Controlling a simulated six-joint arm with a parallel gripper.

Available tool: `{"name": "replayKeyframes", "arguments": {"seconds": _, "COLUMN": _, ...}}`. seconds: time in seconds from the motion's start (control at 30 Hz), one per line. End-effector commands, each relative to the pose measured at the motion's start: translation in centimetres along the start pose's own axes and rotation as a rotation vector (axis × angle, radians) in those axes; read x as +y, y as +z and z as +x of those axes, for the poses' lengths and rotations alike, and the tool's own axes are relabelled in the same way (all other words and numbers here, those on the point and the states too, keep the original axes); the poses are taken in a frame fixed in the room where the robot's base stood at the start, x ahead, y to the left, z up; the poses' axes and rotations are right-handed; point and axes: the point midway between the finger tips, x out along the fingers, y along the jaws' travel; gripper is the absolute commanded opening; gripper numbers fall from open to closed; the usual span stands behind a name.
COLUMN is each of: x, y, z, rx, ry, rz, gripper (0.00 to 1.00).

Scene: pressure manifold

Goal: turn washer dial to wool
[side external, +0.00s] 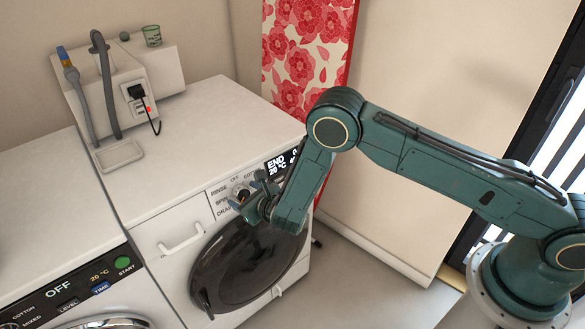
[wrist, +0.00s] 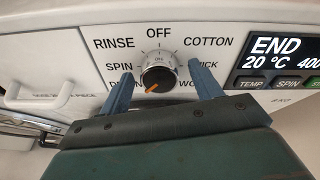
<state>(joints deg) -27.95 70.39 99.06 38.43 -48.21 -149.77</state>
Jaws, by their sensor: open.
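The washer dial (wrist: 158,77) is a round dark knob with a light rim on the white washer's front panel. Its orange mark points down and left, toward the partly hidden DRAIN label. The WOOL label (wrist: 188,84) at lower right is partly covered by my right finger. RINSE, OFF, COTTON, SPIN and part of QUICK can be read around the knob. My gripper (wrist: 160,71) is open, with one blue finger on each side of the knob and visible gaps between. In the side external view my gripper (side external: 250,194) is at the panel, partly hiding the dial (side external: 241,192).
The display (wrist: 285,55) reads END and 20 °C, right of the dial. The detergent drawer handle (side external: 181,238) is to the left and the dark round door (side external: 245,265) is below. A second machine (side external: 60,285) stands at left.

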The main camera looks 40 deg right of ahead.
Motion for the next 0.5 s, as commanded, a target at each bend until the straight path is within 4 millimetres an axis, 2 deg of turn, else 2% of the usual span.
{"name": "replayKeyframes", "arguments": {"seconds": 0.3, "x": -0.01, "y": -0.02, "z": 0.11, "rx": 0.001, "ry": 0.000, "rz": 0.000, "gripper": 0.64}}
{"name": "replayKeyframes", "arguments": {"seconds": 0.5, "x": -0.01, "y": -0.01, "z": 0.10, "rx": 0.000, "ry": 0.000, "rz": 0.000, "gripper": 0.25}}
